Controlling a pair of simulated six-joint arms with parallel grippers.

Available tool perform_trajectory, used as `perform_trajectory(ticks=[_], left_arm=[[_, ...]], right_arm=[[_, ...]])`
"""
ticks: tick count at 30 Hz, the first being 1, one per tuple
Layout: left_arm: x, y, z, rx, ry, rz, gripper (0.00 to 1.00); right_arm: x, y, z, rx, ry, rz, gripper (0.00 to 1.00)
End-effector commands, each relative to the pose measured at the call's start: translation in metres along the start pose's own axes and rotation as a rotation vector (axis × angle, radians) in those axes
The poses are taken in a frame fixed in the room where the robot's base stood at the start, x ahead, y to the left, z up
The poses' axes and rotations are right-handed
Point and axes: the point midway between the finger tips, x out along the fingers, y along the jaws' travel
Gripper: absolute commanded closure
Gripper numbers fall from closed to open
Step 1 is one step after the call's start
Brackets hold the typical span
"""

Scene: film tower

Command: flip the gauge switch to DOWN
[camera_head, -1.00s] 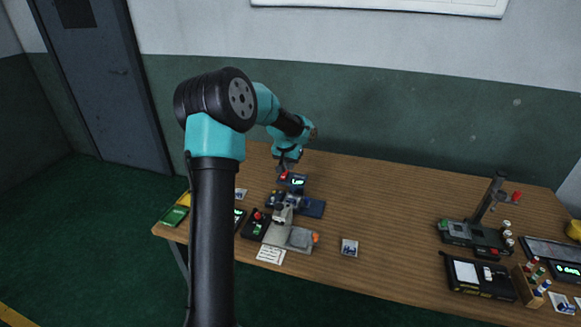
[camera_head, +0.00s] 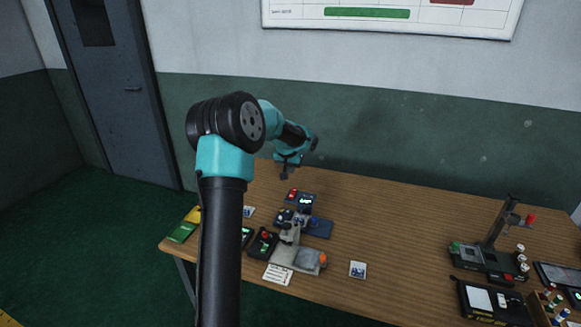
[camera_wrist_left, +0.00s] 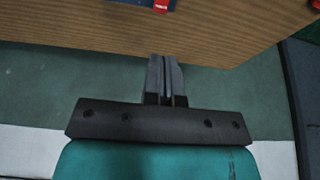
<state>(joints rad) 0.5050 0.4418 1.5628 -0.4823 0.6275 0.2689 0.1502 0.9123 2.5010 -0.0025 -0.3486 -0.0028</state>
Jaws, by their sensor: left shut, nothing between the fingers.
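The gauge, taken to be the small dark blue device with a lit display (camera_head: 306,201), stands near the back left of the table. A red part, possibly its switch (camera_head: 292,194), shows at its left side; its position is too small to read. In the left wrist view, part of a blue device with a red piece (camera_wrist_left: 161,5) shows at the top edge, cut off. My left gripper (camera_head: 284,176) is above and behind the gauge, apart from it. Its fingers (camera_wrist_left: 163,62) are together and empty. My right gripper is not in view.
A post stand (camera_head: 485,255) is at the right. The table (camera_head: 390,220) between is mostly clear. A wall is behind.

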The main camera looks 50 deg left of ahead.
Motion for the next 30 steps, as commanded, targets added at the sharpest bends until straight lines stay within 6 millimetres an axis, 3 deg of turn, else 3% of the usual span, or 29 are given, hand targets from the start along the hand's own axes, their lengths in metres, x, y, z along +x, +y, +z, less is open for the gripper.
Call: perform_trajectory(ticks=[12, 18, 30], left_arm=[[0.073, 0.0, 0.001, -0.001, -0.003, 0.0, 1.0], [0.098, 0.0, 0.006, 0.001, -0.002, 0.0, 1.0], [0.107, 0.0, 0.007, 0.0, 0.0, 0.0, 1.0]], right_arm=[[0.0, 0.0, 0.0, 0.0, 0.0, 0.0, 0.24], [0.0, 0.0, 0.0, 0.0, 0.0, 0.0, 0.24], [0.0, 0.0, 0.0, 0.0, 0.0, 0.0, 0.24]])
